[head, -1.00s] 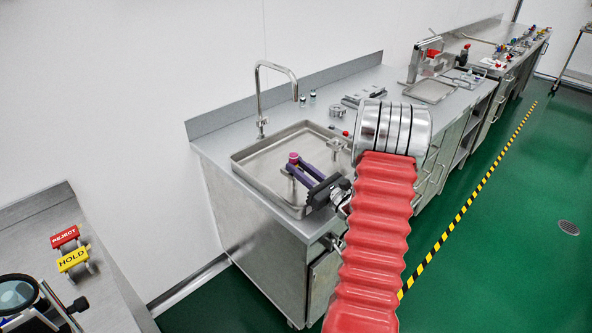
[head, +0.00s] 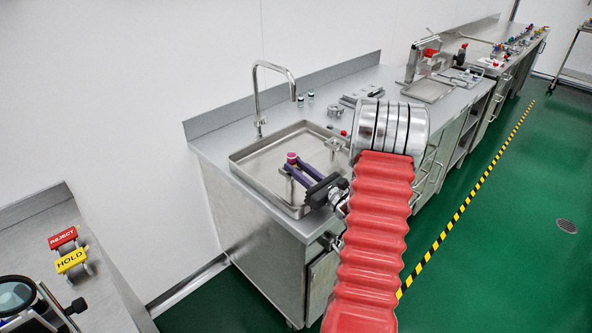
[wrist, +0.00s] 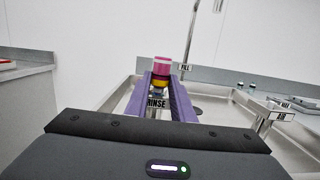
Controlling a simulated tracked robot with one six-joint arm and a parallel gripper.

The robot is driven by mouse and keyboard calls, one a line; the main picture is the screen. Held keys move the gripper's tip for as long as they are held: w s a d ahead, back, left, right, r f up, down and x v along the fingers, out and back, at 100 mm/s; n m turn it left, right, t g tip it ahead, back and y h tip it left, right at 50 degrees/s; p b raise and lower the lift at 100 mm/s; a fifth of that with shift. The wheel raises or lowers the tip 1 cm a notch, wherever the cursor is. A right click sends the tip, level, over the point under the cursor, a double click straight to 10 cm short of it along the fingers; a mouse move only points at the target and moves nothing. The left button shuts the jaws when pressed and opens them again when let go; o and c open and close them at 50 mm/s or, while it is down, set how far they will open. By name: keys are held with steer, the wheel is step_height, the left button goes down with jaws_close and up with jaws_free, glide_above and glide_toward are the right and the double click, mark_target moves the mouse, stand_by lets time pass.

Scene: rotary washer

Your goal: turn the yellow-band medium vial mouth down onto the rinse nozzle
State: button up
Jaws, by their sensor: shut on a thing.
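The yellow-band vial (wrist: 161,75) is between the purple fingers of my gripper (wrist: 161,88) in the wrist view, with a magenta end on top and the yellow band just below it. It looks about upright; I cannot make out its mouth. In the head view the magenta end of the vial (head: 292,158) shows at the tips of my gripper (head: 297,169), over the sink tray. My gripper is shut on the vial. A RINSE label (wrist: 157,104) shows below and between the fingers. The rinse nozzle itself is hidden or too small to make out.
The steel sink tray (head: 240,160) has a tall curved tap (head: 257,95) behind it.

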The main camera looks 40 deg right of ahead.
steer(key=shift+w+a+r, duration=0.25)
steer(key=shift+w+r, duration=0.05)
steer(key=shift+w, duration=0.05)
steer(key=o, duration=1.1)
steer(key=shift+o, duration=1.6)
steer(key=shift+s+f, duration=0.2)
steer(key=shift+s, duration=0.15)
